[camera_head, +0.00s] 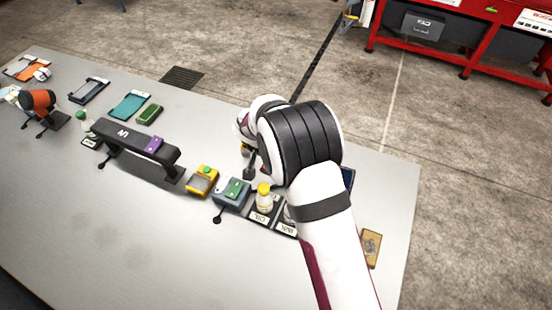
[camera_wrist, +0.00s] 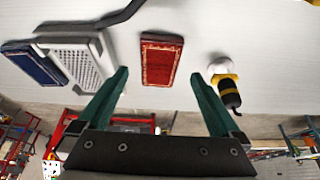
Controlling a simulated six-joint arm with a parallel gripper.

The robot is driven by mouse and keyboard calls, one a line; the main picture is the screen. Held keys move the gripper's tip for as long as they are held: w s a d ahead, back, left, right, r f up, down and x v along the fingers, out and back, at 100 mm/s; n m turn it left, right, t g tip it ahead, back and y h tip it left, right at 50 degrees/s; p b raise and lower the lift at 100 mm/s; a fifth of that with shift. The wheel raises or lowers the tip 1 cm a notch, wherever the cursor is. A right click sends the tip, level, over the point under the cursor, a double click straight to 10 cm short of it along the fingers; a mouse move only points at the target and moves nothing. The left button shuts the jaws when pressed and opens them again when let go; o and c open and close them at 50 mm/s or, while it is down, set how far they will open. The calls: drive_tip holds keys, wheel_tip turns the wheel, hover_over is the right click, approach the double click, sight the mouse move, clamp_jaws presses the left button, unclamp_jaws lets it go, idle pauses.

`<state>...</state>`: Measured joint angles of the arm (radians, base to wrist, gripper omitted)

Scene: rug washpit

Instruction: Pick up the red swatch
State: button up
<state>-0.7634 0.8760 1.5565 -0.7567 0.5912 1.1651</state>
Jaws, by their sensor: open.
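The red swatch (camera_wrist: 162,60) is a flat red rectangle with a patterned border, lying on the pale table in the wrist view. My gripper (camera_wrist: 159,76) has two green fingers spread wide apart. The swatch shows between and just beyond the fingertips, not gripped, and nothing is held. How high the fingertips are above the table I cannot tell. In the head view my arm hides the red swatch and most of the gripper.
In the wrist view a grey perforated tray (camera_wrist: 92,58) and a blue swatch (camera_wrist: 34,66) lie left of the red swatch. A yellow-and-black object (camera_wrist: 230,92) stands right. In the head view a yellow box (camera_head: 201,182) and dark bar stand (camera_head: 130,142) sit left of my arm.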

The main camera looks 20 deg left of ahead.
drive_tip(key=shift+x, duration=1.3)
drive_tip(key=shift+f, duration=0.15)
drive_tip(key=shift+c, duration=0.2)
drive_tip(key=c, duration=1.4)
